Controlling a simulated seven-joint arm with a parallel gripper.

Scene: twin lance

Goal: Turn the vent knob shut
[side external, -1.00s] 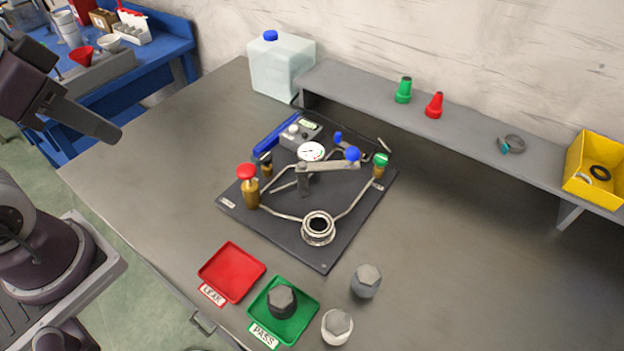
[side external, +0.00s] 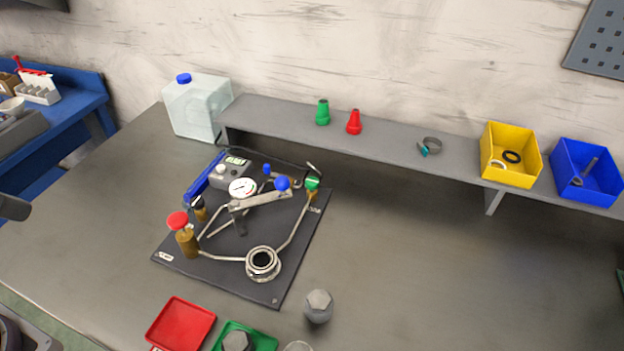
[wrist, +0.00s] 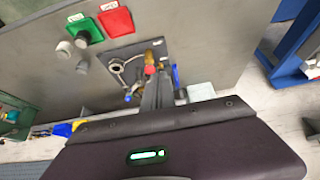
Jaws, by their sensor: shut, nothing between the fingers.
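A black test plate (side external: 215,268) lies on the bench with thin metal tubes, a round gauge (side external: 242,188) and a ring-shaped port (side external: 263,263). A red knob (side external: 177,220) tops a brass valve at its left; a green knob (side external: 312,183) tops a valve at its right. The plate labels are too small to read, so I cannot tell which knob is the vent. My gripper (wrist: 156,76) is shut and empty in the wrist view, its fingers pointing toward the plate. The red knob (wrist: 150,70) shows by the fingertips; contact is unclear. Only a dark end of my gripper shows at the side view's left edge.
A red tray (side external: 181,325) and a green tray (side external: 263,342) holding a dark hex-topped part lie in front; a grey hex-topped part (side external: 318,306) stands beside them. A raised shelf (side external: 385,140) runs behind, with a yellow bin (side external: 510,155) and blue bin (side external: 588,172). The right bench is clear.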

